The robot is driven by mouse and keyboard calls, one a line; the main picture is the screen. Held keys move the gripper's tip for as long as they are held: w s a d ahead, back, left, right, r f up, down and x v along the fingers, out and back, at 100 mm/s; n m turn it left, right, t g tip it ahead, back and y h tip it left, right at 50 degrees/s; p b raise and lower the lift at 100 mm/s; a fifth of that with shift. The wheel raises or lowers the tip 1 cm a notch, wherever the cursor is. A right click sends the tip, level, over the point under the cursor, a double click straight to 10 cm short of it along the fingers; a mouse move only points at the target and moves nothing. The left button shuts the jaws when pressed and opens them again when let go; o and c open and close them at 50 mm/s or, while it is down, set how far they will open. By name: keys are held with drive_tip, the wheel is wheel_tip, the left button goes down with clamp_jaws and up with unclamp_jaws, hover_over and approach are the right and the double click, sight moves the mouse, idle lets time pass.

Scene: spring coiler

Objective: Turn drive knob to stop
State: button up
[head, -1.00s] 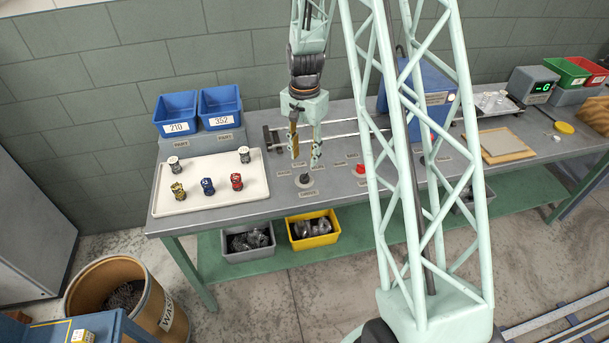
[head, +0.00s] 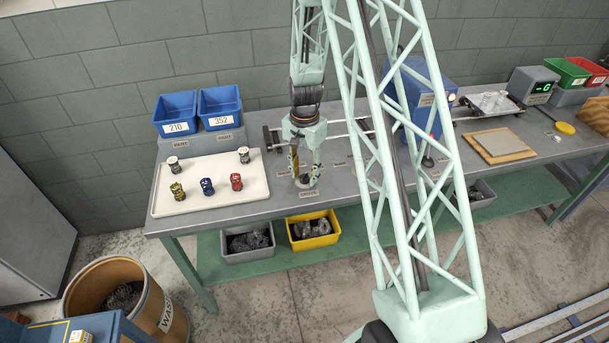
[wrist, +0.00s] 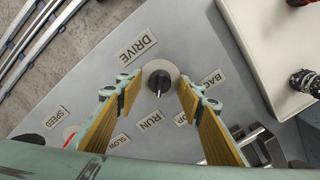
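The drive knob (wrist: 160,80) is a dark knob on a pale round base, beside the DRIVE label (wrist: 138,48). Its pale pointer mark is towards the bottom of the wrist view, roughly at the RUN label (wrist: 150,121). The BACK label (wrist: 213,80) is to the right; the STOP label (wrist: 182,117) is partly hidden by a finger. My gripper (wrist: 158,92) is open, with one yellow-padded finger on each side of the knob and visible gaps between.
SPEED (wrist: 58,117) and SLOW (wrist: 118,142) labels and a red control (wrist: 69,133) are nearby. Blue bins (head: 220,106) stand behind the tray. Metal rails run along the bench back.

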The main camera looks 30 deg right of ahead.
idle(0.3)
drive_tip(key=c, duration=0.9)
drive_tip(key=shift+f+n, duration=0.1)
drive_tip(key=shift+n, duration=0.4)
drive_tip(key=n+b, duration=0.1)
drive_tip(key=n, duration=0.2)
drive_tip(key=shift+n+b, duration=0.75)
drive_tip(key=shift+n, duration=1.65)
drive_tip(key=o, duration=0.9)
